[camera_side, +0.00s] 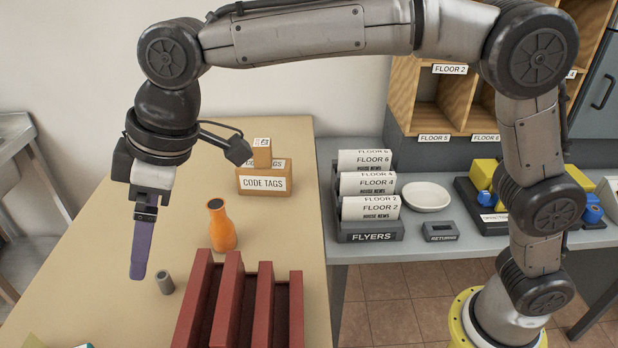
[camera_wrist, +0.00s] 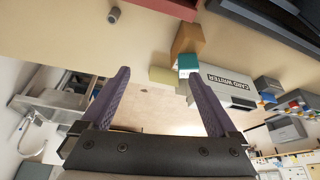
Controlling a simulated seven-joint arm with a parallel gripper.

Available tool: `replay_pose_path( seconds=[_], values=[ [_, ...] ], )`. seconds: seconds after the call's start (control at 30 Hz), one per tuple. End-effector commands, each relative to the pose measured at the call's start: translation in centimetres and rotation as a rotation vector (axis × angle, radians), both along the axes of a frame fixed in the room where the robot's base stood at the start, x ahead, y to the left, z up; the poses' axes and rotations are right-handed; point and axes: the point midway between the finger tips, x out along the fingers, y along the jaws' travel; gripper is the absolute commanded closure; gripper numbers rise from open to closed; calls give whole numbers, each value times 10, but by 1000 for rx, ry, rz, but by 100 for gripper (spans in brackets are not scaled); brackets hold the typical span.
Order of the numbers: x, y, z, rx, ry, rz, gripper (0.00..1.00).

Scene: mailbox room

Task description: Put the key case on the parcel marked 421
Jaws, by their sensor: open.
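My gripper (camera_side: 139,272) hangs over the left part of the tan table, pointing down and seen edge-on. In the wrist view my gripper (camera_wrist: 156,76) has its two purple fingers wide apart with nothing between them. I cannot pick out the key case for sure in either view. No parcel with a readable 421 shows. A brown box (camera_wrist: 188,39), a small teal box (camera_wrist: 188,63) and a pale yellow piece (camera_wrist: 163,75) lie near the table edge in the wrist view, with no number legible on them.
A grey cylinder (camera_side: 165,282), an orange bottle (camera_side: 222,226) and a red slotted rack (camera_side: 228,305) stand near my gripper. A CODE TAGS box (camera_side: 264,184) carries a small box (camera_side: 262,153). A CARD WRITER (camera_wrist: 228,85) shows in the wrist view. FLYERS holder (camera_side: 370,231) is on the grey counter.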

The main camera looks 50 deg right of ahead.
Motion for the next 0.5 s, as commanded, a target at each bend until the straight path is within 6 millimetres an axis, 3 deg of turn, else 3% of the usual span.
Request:
replay_pose_path(
  seconds=[0.03,0.2,0.37,0.5],
  values=[
    [1,-38,14,7,-7,-68,6],
    [-18,-146,34,16,-20,-280,6],
    [-58,-235,34,24,-34,-475,6],
    [-107,-298,21,33,-47,-647,6]
  ],
)
